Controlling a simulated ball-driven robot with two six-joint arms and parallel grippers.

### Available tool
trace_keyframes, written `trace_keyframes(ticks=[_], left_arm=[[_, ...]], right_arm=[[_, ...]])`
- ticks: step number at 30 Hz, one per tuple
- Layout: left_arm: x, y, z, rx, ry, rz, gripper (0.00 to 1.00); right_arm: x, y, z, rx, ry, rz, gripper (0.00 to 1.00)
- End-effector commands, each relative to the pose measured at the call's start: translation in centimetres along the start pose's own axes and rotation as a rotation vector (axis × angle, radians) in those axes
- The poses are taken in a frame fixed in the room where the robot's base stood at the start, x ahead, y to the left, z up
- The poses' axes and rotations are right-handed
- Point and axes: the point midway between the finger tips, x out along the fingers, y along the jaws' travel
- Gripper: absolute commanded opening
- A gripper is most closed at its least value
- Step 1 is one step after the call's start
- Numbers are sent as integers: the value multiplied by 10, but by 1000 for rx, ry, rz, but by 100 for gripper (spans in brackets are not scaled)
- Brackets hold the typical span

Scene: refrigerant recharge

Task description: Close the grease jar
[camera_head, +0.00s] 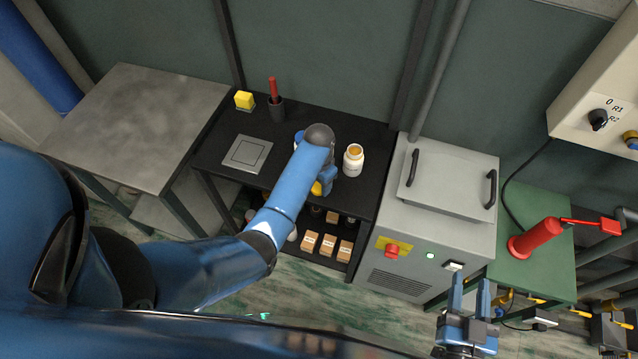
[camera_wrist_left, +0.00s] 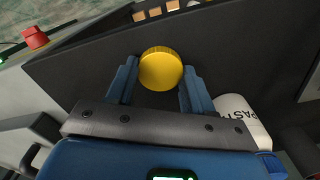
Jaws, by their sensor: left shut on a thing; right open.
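An open white jar (camera_head: 353,161) with an orange-brown inside stands upright on the black table, just right of my left gripper. I take it for the grease jar. My left gripper (camera_head: 322,185) is shut on a round yellow lid (camera_wrist_left: 160,70), held between its two fingers; a bit of the lid also shows in the head view (camera_head: 317,188). The lid is apart from the jar. My arm hides part of the table. My right gripper (camera_head: 470,284) is open and empty at the lower right, in front of the green table.
The black table (camera_head: 212,158) also bears a square plate (camera_head: 247,153), a yellow block (camera_head: 244,100) and a dark cup (camera_head: 276,108). A grey machine (camera_head: 440,232) stands to the right.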

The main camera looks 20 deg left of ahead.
Motion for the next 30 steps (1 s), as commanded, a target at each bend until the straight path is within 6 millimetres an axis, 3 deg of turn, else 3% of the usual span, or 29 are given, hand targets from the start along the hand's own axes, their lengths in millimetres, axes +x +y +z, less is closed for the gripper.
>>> trace_keyframes(ticks=[8, 20, 22, 30], left_arm=[[-23, 0, -1, 0, 3, -1, 24], [-113, 0, -1, 0, 5, -2, 24], [-133, 0, 0, 0, 1, 0, 24], [-172, 0, 0, 0, -1, 0, 24]], right_arm=[[0, 0, 0, 0, 0, 0, 43], [0, 0, 7, 0, 0, 0, 43], [0, 0, -10, 0, -1, 0, 43], [-1, 0, -48, 0, 0, 0, 43]])
